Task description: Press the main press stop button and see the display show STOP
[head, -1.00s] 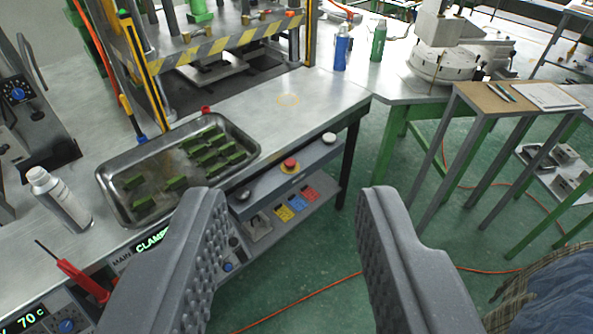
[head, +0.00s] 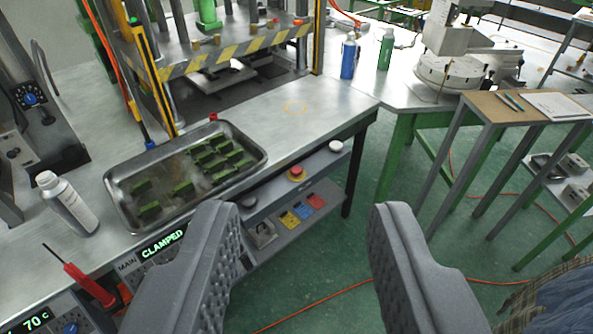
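The display (head: 163,245) on the bench's front panel, beside the label MAIN, reads CLAMPED in green letters. Which one is the stop button is not labelled legibly. My gripper (head: 303,213) is open and empty, its two fingers wide apart in the foreground. The red button appears between the fingers and beyond them, apart from both. The left finger hides part of the front panel.
A metal tray (head: 115,200) with several green pieces stands on the bench, before the press (head: 240,57). A grey bottle (head: 68,203) and a red-handled tool (head: 85,283) are at left.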

